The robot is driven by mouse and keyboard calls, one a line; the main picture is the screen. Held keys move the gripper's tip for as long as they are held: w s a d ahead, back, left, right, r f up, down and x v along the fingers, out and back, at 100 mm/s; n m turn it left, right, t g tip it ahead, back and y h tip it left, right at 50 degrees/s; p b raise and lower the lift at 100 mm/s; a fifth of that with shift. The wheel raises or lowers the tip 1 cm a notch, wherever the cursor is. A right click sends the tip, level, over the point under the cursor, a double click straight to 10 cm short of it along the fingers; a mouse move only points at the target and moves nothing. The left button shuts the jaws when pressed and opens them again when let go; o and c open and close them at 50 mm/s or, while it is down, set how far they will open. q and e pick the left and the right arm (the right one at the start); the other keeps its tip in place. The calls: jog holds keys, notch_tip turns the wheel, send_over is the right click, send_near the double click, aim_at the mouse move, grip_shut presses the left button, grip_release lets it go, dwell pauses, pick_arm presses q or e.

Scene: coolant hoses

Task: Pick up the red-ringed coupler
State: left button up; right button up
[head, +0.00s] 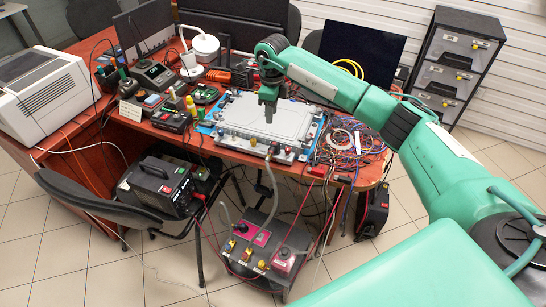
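My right gripper (268,108) comes in from the right and points down over a flat white plate (290,118) on the desk. It is small and dark here, and I cannot tell whether its fingers are open or shut. A grey hose (271,185) rises from the low cart (258,255) to the front edge of the plate, where small fittings (272,150) sit in a row. A second, shorter grey hose (226,218) curves up from the cart's left side. I cannot make out a red ring on any coupler at this size. My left gripper is not in view.
Tangled wires (350,142) lie right of the plate. Small bottles and tools crowd the desk (85,150) on the left, near a white printer-like machine (45,95). A black power unit (160,185) and a chair (95,200) stand in front. Drawers (452,60) stand behind.

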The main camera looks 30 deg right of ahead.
jog(key=n+b, duration=0.3)
jog(key=n, duration=0.4)
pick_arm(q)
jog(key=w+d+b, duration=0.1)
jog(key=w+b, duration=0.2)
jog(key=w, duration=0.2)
pick_arm(e)
jog(key=n+p, duration=0.2)
jog(key=n, duration=0.3)
send_over(274, 143)
jog(key=f, duration=0.7)
jog(key=shift+s+f, duration=0.25)
jog(key=shift+f, duration=0.1)
jog(key=f, duration=0.3)
jog(key=shift+w+f, duration=0.2)
jog(key=shift+f, duration=0.65)
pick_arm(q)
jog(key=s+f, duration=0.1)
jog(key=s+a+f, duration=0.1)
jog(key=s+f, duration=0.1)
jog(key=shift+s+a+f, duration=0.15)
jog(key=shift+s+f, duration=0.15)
pick_arm(e)
jog(key=c, duration=0.7)
